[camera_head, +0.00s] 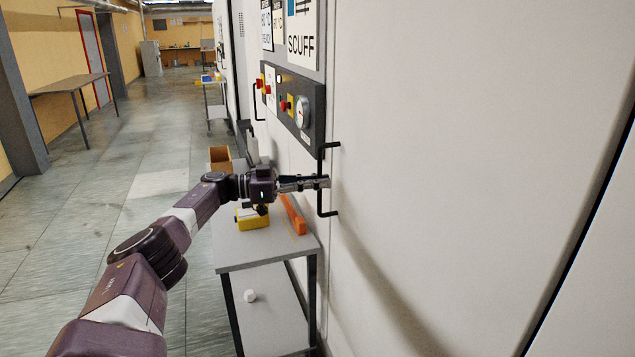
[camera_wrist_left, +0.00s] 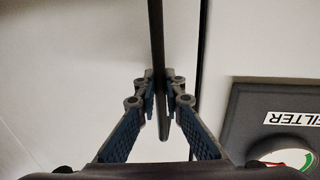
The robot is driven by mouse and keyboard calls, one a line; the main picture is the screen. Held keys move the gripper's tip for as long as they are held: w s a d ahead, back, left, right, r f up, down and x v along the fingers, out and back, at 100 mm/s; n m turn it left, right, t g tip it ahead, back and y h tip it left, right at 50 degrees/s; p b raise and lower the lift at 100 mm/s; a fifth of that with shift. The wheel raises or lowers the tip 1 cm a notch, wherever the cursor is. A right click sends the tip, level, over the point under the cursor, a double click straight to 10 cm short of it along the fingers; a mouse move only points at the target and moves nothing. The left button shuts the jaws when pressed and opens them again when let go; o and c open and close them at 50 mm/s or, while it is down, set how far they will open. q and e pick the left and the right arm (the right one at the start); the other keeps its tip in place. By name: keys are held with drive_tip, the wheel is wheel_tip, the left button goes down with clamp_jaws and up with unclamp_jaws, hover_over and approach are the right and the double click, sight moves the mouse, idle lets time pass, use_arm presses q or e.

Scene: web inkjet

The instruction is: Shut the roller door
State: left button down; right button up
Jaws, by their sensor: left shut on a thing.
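The roller door appears to be the large white panel (camera_head: 460,150) filling the right of the head view. A black upright bar handle (camera_head: 321,205) is fixed near its left edge. My left gripper (camera_head: 322,183) reaches in from the left and is shut on this handle. In the left wrist view the fingers (camera_wrist_left: 160,88) close on both sides of the dark handle bar (camera_wrist_left: 156,35). The handle's ends stick out above and below the fingers in the head view. My right gripper is not in view.
A dark control panel (camera_head: 270,85) with knobs and a gauge (camera_head: 303,112) is left of the handle. Below my left arm, a grey table (camera_head: 255,255) carries a yellow box (camera_head: 252,219) and an orange object (camera_head: 293,214). The tiled floor (camera_head: 60,260) on the left is open.

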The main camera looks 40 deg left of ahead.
use_arm(q)
drive_tip(key=shift+w+d+f, duration=0.1)
drive_tip(key=shift+w+d, duration=0.05)
drive_tip(key=shift+d, duration=0.05)
drive_tip(key=c, duration=2.4)
unclamp_jaws()
drive_tip(key=o, duration=0.4)
drive_tip(key=shift+w+d+f, duration=0.15)
drive_tip(key=shift+w+d, duration=0.15)
drive_tip(key=shift+w, duration=0.35)
drive_tip(key=shift+c, duration=0.2)
drive_tip(key=shift+s+a, duration=0.35)
drive_tip(key=shift+s, duration=0.1)
drive_tip(key=v, duration=1.1)
drive_tip(key=shift+s+a, duration=0.15)
drive_tip(key=shift+s, duration=0.1)
